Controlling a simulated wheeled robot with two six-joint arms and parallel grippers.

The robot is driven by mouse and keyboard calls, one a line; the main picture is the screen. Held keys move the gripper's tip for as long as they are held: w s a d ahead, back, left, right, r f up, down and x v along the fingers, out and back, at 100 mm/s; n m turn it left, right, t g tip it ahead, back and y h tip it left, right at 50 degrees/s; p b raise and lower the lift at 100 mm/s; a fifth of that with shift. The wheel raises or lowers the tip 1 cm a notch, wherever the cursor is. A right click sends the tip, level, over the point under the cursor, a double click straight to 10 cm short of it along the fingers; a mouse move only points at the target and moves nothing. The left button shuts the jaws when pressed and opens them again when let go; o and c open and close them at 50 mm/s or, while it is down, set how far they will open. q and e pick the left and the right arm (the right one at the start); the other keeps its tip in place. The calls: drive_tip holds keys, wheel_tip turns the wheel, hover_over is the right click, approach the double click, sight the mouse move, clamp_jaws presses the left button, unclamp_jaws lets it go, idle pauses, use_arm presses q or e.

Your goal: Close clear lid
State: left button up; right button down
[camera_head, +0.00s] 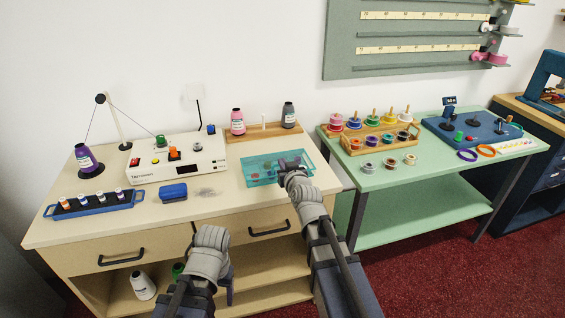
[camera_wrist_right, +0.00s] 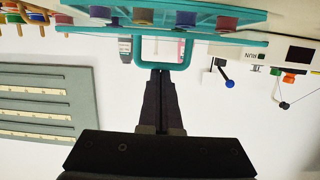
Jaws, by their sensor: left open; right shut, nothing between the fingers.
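The teal box (camera_head: 250,181) with its clear lid lies on the wooden counter's right end in the head view. Small spools inside it show through. In the right wrist view, which is upside down, a row of spools (camera_wrist_right: 186,19) stands in the box. The lid's teal rim (camera_wrist_right: 95,29) and loop handle (camera_wrist_right: 187,54) lie over them; I cannot tell how far the lid stands up. My right gripper (camera_head: 284,163) is shut and empty; its fingertips (camera_wrist_right: 160,75) are close to the handle, contact unclear. My left gripper (camera_head: 229,286) is open and low before the drawers, partly hidden.
A white machine (camera_head: 205,163) and a blue block (camera_head: 173,192) stand left of the box. A wooden stand with a pink spool (camera_head: 238,122) is behind it. A green table (camera_head: 425,175) with spools adjoins on the right.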

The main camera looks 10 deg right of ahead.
drive_tip(key=shift+s+f, duration=0.35)
drive_tip(key=shift+f, duration=0.05)
drive_tip(key=shift+r, duration=0.1)
idle(0.3)
